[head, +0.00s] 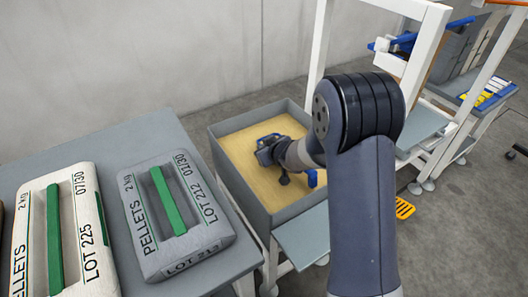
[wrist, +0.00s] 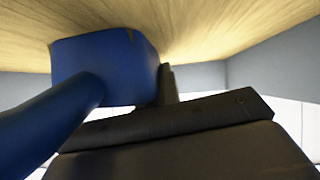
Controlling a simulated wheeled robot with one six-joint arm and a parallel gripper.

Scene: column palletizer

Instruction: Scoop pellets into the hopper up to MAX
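The pellets (head: 245,146) lie as a yellow bed in a grey open bin (head: 228,183) in the middle of the head view. My arm reaches over the bin's right side, and my gripper (head: 268,150) is low over the pellets. A blue piece (head: 312,178), probably part of the scoop, shows beside my wrist. In the wrist view a blue block with a round handle, seemingly the scoop (wrist: 105,68), is close up against dark gripper parts, with pellets (wrist: 215,22) above it. The fingertips' closing is hidden. I cannot make out a MAX mark or surely identify the hopper.
A grey pellet bag (head: 200,243) and a white one (head: 92,215), each with a green strip, lie on the grey table (head: 135,140) at left. White frames (head: 320,50) and a grey shelf (head: 422,125) stand right of the bin. A yellow slotted piece (head: 404,208) is low at right.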

